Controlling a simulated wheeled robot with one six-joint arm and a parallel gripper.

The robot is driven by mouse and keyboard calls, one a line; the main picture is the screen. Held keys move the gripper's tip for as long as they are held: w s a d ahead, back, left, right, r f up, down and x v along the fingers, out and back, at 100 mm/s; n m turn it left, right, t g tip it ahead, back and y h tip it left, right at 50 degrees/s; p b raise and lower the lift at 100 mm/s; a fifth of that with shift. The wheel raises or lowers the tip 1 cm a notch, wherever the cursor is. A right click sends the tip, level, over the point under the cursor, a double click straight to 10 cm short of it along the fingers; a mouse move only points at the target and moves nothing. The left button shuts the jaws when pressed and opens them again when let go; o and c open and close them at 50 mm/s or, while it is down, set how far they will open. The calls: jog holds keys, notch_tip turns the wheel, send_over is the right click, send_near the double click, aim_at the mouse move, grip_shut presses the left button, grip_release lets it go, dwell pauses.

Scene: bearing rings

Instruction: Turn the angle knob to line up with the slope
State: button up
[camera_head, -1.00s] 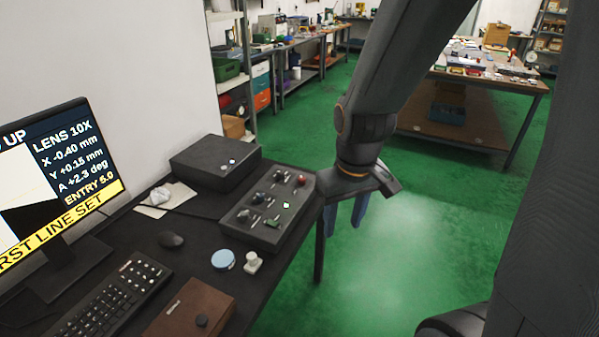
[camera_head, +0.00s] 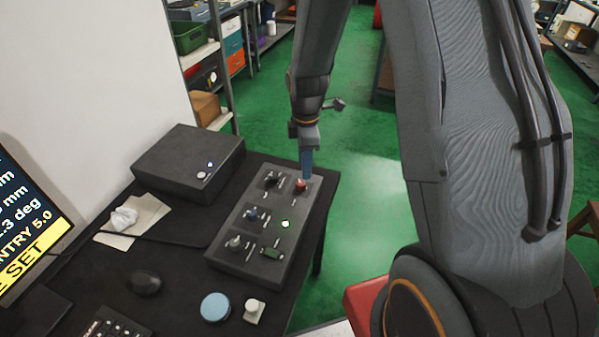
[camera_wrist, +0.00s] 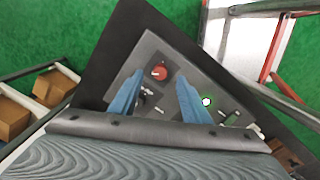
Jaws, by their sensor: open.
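The dark control box (camera_head: 225,252) lies on the black table and carries several knobs. The labels are too small to read, so I cannot tell which is the angle knob. My gripper (camera_head: 307,168) points down near the red knob. In the wrist view my gripper (camera_wrist: 157,90) is open, with the red knob (camera_wrist: 158,72) showing between its blue fingers. The monitor (camera_head: 30,232) is cut off, showing part of "deg".
A green light (camera_head: 285,224) and a green switch (camera_head: 272,253) are on the box. A black case (camera_head: 190,165) stands behind it. A mouse (camera_head: 145,283), a round blue-lidded tin (camera_head: 215,307) and a small white piece (camera_head: 254,310) lie in front. Green floor is right of the table.

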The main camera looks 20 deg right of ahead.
aim_at(300, 183)
jog(key=f, duration=0.1)
jog(key=a+f+p, duration=0.1)
jog(key=f, duration=0.3)
jog(key=shift+s+a+f, duration=0.1)
jog(key=shift+a+f, duration=0.1)
jog(key=shift+a, duration=0.05)
jog(key=shift+f+p, duration=0.3)
jog(key=shift+f, duration=0.55)
jog(key=shift+d, duration=0.1)
